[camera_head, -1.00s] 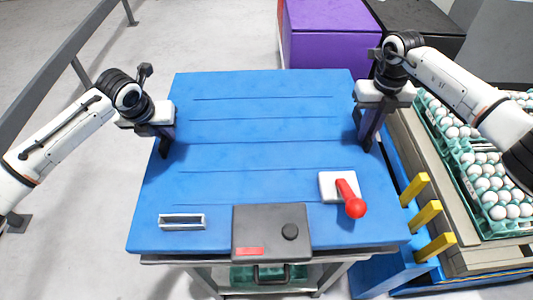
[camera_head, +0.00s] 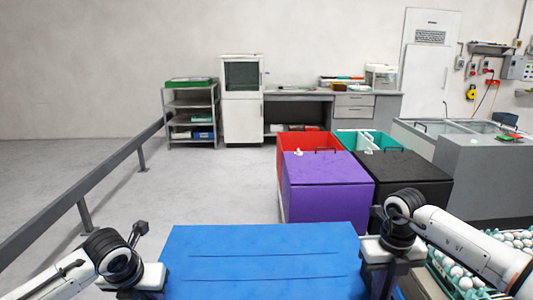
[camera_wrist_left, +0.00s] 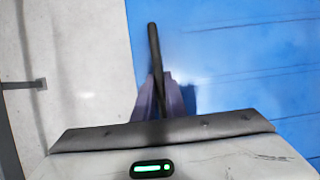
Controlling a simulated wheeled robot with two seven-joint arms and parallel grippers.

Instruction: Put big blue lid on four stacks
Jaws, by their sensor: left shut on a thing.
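The big blue lid (camera_head: 262,262) is a flat blue panel with shallow parallel lines, at the bottom middle of the head view. Its near part is cut off by the frame. It also shows in the left wrist view (camera_wrist_left: 245,60). My left gripper (camera_head: 140,292) is at the lid's left edge. In the left wrist view my left gripper (camera_wrist_left: 155,80) is shut at that edge. My right gripper (camera_head: 377,285) is at the lid's right edge, with its fingertips out of clear sight. Green egg trays with white eggs (camera_head: 470,275) are at the lower right. What lies under the lid is hidden.
Purple (camera_head: 325,185), black (camera_head: 408,180), red (camera_head: 308,141) and teal (camera_head: 368,139) bins stand beyond the lid. A grey rail (camera_head: 90,185) runs along the left. A shelf rack (camera_head: 190,115) and a bench stand at the back wall. Floor between rail and bins is clear.

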